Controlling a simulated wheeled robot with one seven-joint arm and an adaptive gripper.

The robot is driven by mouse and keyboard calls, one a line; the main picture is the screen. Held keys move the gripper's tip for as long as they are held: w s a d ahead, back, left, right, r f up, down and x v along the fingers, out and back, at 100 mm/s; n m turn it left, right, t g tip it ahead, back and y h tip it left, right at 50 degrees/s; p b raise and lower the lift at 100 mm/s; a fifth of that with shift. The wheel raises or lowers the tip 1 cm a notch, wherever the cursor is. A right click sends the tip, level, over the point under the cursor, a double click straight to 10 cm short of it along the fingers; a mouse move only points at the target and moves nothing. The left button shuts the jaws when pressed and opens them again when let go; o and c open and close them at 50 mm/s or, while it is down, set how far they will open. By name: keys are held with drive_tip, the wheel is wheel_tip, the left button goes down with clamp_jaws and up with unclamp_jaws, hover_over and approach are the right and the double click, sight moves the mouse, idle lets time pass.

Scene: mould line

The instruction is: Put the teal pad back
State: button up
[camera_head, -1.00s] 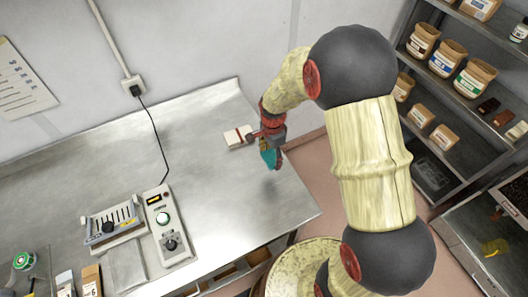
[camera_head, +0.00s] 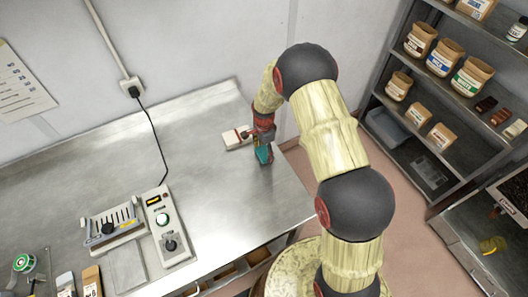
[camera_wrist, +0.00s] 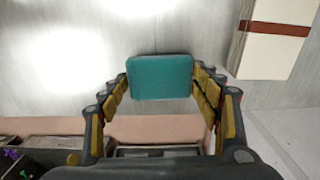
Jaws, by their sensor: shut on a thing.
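The teal pad (camera_wrist: 160,78) is a small flat block with rounded corners, held between the fingertips of my gripper (camera_wrist: 161,85) in the wrist view. In the head view my gripper (camera_head: 263,146) is over the right end of the metal table, shut on the teal pad (camera_head: 264,156). I cannot tell whether the pad touches the table. A white block with a dark red stripe (camera_head: 236,137) lies just left of my gripper, and it shows at the upper right of the wrist view (camera_wrist: 274,42).
A control box (camera_head: 165,225) and a slotted device (camera_head: 112,222) stand further left. A shelf (camera_head: 440,85) with several jars stands at the right, across a floor gap.

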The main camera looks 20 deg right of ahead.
drive_tip(key=shift+f, duration=0.4)
drive_tip(key=shift+f, duration=0.2)
drive_tip(key=o, duration=1.3)
